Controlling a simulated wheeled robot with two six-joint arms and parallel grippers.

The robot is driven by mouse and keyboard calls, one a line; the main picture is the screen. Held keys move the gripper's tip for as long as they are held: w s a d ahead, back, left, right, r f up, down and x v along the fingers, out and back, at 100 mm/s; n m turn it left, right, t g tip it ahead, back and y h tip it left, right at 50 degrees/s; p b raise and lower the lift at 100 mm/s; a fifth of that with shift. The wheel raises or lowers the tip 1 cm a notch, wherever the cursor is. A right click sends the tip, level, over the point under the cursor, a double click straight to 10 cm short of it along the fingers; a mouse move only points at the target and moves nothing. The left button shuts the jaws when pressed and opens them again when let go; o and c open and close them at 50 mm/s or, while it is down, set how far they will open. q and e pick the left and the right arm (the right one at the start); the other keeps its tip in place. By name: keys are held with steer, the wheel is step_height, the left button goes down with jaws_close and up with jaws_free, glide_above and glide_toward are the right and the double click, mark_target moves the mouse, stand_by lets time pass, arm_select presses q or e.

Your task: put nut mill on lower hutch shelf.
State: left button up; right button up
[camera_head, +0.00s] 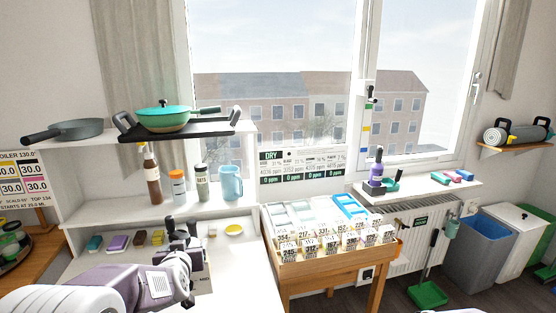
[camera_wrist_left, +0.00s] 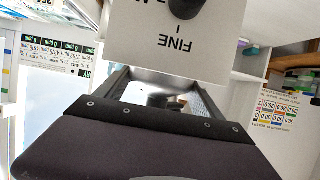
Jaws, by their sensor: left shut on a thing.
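The nut mill (camera_wrist_left: 165,45) is a pale box with the word FINE and a dark knob, filling the top of the left wrist view. In the head view it shows in part (camera_head: 202,280), mostly hidden behind my left gripper. My left gripper (camera_head: 190,245) is shut on the nut mill, in front of the white hutch. The lower hutch shelf (camera_head: 112,217) carries a brown bottle (camera_head: 152,180), an orange-and-white jar (camera_head: 178,187), a grey-green jar (camera_head: 202,183) and a blue mug (camera_head: 231,183). My right gripper is not in view.
The top shelf holds a grey pan (camera_head: 75,128) and a green lidded pan (camera_head: 163,117) on a black tray. Several coloured blocks (camera_head: 117,242) and a yellow dish (camera_head: 234,230) lie beneath the lower shelf. A wooden stand (camera_head: 320,281) with labelled bins is to the right. The lower shelf's left end is clear.

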arm_select(q)
step_height(320, 180, up, 8)
steer(key=p, duration=0.5)
steer(key=shift+r, duration=0.1)
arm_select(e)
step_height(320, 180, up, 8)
arm_select(q)
step_height(320, 180, down, 15)
steer(key=b, duration=1.4)
steer(key=shift+s+a+r, duration=0.1)
steer(key=shift+a, duration=0.45)
steer(key=shift+s+a, duration=0.25)
steer(key=shift+a, duration=0.35)
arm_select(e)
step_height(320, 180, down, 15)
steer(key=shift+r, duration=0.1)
